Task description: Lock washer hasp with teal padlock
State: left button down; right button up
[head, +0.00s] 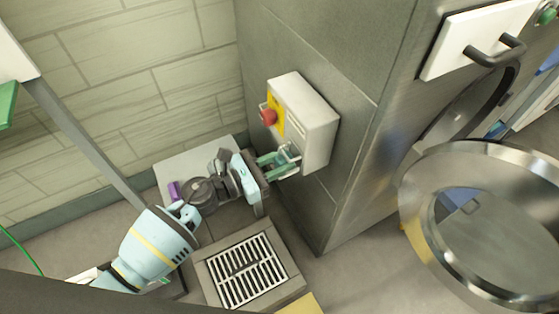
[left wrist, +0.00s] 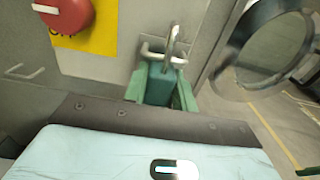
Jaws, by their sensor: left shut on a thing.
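My left gripper (head: 278,164) reaches in from the left at the washer's control box. It is shut on the teal padlock (left wrist: 160,86), whose body sits between the green fingers in the left wrist view. The padlock's metal shackle (left wrist: 172,36) points up and away, at the hasp (left wrist: 150,52), a metal loop on the box's lower face. The shackle overlaps the hasp in the picture; I cannot tell whether it passes through or is closed. In the head view the fingers largely hide the padlock. My right gripper is not in view.
The white control box (head: 309,125) carries a red knob (head: 268,116) on a yellow plate, just above the hasp. The washer's round door (head: 480,235) stands open at right. A floor drain grate (head: 246,270) lies below my arm. A tiled wall (head: 110,90) is behind.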

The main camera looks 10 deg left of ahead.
pick_arm(q)
jog(key=c, duration=1.1)
grip_release()
jog(key=shift+o, duration=0.7)
jog(key=o, duration=0.5)
jog(key=shift+o, duration=0.2)
jog(key=v, duration=0.7)
jog(key=shift+b, duration=0.3)
